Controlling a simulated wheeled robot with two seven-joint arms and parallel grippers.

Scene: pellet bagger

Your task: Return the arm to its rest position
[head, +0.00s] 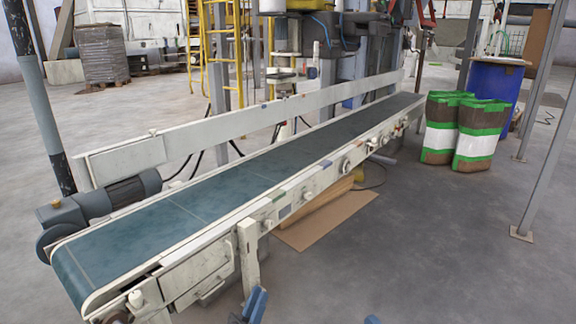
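Blue parts of my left gripper (253,306) show at the bottom edge, left of centre, in front of a white conveyor leg. Most of this gripper is cut off by the frame, and I cannot tell whether it is open or shut. No held object shows at it. A small blue tip, which seems to be my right gripper (372,319), shows at the bottom edge further right. Its state cannot be told either.
A long conveyor with a bare blue-green belt (205,200) runs from lower left to upper right. Brown, green and white bags (474,136) stand on the floor at right, before a blue drum (494,88). A grey post (545,130) stands at right. The lower-right floor is clear.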

